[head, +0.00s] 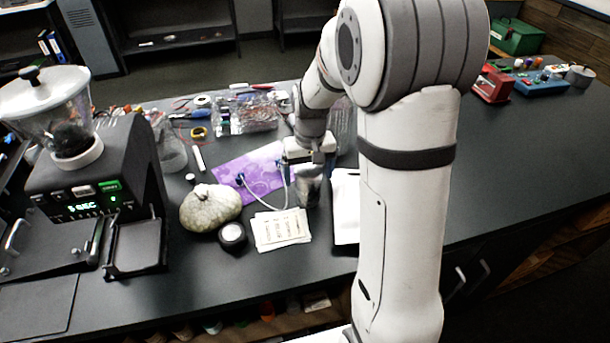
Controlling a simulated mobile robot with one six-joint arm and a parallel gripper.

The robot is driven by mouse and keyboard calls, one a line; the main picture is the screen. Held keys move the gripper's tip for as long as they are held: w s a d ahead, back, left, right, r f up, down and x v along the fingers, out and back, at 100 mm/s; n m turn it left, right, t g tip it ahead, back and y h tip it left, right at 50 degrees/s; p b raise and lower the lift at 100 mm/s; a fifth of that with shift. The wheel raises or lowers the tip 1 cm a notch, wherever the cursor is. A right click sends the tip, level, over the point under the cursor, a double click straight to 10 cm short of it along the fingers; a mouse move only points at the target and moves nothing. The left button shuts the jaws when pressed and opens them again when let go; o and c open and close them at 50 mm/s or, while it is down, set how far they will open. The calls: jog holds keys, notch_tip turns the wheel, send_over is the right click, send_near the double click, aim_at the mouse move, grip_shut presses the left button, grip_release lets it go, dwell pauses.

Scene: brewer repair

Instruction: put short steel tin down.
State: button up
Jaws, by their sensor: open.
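My gripper (309,176) points down over the dark counter, just right of the purple mat. A short grey metallic tin (309,194) shows directly below and between the fingers, upright on or very close to the counter. The gripper is open around the upper part of the tin. The fingers and tin are small and dark here, so any contact between them cannot be made out.
A purple mat (229,171) with a looped cable lies left of the tin. Near it are a pale gourd (210,208), a round dark jar (232,235), printed papers (266,232) and a white tray (345,214). A brewer (100,165) stands left.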

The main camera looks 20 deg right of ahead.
notch_tip(320, 180, up, 10)
jog(key=shift+b, duration=0.4)
jog(key=shift+s+r, duration=0.2)
jog(key=shift+r, duration=0.4)
jog(key=s+a+t, duration=0.1)
jog(key=s+t, duration=0.2)
jog(key=s, duration=1.6)
jog(key=shift+s+a, duration=0.25)
jog(key=shift+s, duration=0.1)
jog(key=shift+f, duration=0.15)
jog(key=shift+c, duration=0.5)
